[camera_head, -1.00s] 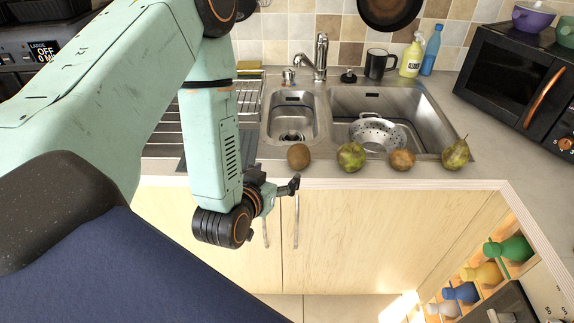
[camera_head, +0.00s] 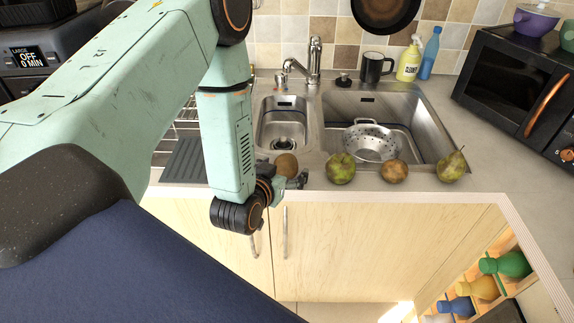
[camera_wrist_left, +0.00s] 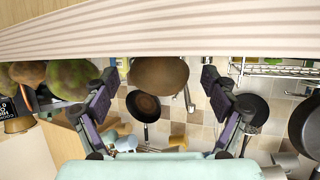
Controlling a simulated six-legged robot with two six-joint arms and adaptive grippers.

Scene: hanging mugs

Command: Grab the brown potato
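A brown potato (camera_head: 286,165) rests at the counter's front edge before the small sink basin. My left gripper (camera_head: 298,180) is in front of it and covers its lower part in the head view. In the left wrist view, which looks upside down, the potato (camera_wrist_left: 158,75) shows between the two spread fingers of the left gripper (camera_wrist_left: 160,88). The fingers are open, with gaps to the potato on both sides. Whether the fingertips reach as deep as the potato is unclear. My right gripper is in neither view.
A green mottled fruit (camera_head: 341,168), another brownish round item (camera_head: 394,171) and a green pear (camera_head: 452,166) stand in a row to the right. A colander (camera_head: 371,141) sits in the large basin behind. The counter edge (camera_head: 330,190) lies close to the gripper.

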